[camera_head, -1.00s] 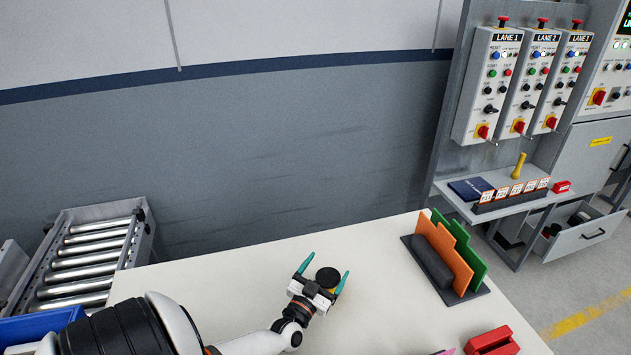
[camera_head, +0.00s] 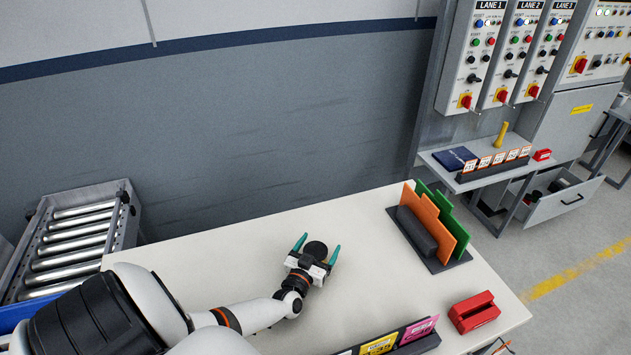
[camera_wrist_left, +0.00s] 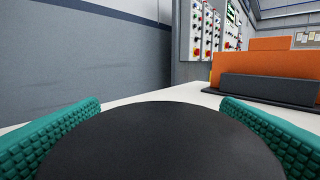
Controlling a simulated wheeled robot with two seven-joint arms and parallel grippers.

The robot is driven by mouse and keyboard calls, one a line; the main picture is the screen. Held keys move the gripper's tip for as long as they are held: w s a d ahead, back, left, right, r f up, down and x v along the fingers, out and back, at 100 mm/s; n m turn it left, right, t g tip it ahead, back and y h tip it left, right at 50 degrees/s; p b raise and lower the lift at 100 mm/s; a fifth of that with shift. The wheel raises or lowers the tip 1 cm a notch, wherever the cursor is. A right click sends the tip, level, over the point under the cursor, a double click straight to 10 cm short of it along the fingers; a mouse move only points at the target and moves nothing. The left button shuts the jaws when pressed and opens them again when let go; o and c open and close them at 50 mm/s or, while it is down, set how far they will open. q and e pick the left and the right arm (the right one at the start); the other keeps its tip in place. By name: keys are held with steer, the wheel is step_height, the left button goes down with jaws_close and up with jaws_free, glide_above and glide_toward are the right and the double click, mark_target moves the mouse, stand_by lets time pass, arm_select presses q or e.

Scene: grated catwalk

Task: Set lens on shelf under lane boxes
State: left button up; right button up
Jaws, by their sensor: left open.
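The lens, seen as a black round disc (camera_head: 316,250), is at the white table, between the teal fingers of my left gripper (camera_head: 318,254). In the left wrist view the black disc (camera_wrist_left: 160,145) fills the lower middle, with a teal finger on each side. The left gripper is open around it; I cannot tell whether the fingers touch it. The lane boxes (camera_head: 471,60) hang on a grey panel at the upper right. The shelf (camera_head: 430,158) is below them, with its left end bare. My right gripper is not in view.
On the shelf are a dark blue book (camera_head: 456,159), a row of numbered tags (camera_head: 497,162), a yellow handled item (camera_head: 501,133) and a red block (camera_head: 542,155). An orange and green divider rack (camera_head: 430,225) and red holder (camera_head: 473,312) stand on the white table (camera_head: 240,255).

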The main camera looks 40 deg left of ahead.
arm_select(q)
steer(key=c, duration=1.1)
